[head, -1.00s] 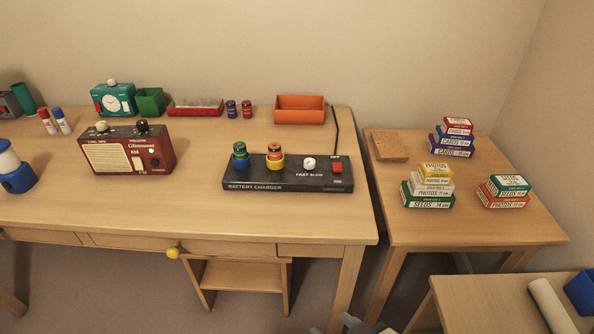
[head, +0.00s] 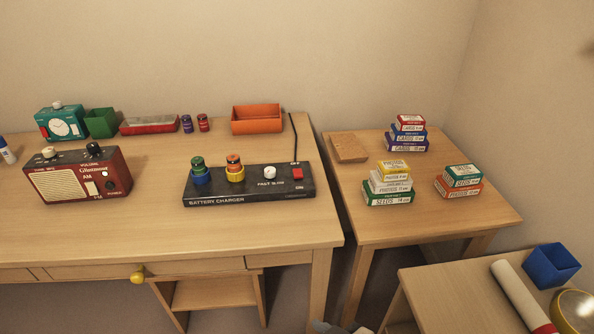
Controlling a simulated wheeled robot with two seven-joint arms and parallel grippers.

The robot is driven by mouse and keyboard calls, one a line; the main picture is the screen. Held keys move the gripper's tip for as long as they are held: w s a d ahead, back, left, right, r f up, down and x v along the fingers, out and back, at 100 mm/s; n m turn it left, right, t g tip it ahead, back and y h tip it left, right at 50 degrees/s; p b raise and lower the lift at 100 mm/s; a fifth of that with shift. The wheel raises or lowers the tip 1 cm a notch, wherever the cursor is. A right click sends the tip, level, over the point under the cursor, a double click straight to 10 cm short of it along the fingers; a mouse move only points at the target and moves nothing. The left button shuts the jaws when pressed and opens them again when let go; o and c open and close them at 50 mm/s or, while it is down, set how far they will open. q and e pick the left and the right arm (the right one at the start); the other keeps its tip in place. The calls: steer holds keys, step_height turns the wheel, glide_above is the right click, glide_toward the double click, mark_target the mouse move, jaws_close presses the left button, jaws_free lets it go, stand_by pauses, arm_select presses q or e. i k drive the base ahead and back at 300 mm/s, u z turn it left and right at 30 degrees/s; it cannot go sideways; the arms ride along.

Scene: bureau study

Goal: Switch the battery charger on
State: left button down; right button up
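The black battery charger (head: 240,193) lies near the right end of the desk (head: 150,240). A red switch (head: 297,174) is at its right end, between small OFF and ON labels; I cannot tell its position for sure. A white knob (head: 270,172) marked FAST SLOW is beside it. A grey part of mine shows at the bottom edge, but neither gripper can be made out.
A red radio (head: 80,177) stands left of the charger. A side table (head: 400,222) with stacked boxes is to the right; a lower table (head: 450,300) is nearer.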

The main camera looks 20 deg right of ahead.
mark_target(298, 173)
steer(key=z, duration=3.35)
steer(key=k, duration=1.15)
steer(key=u, duration=1.15)
steer(key=i, duration=0.5)
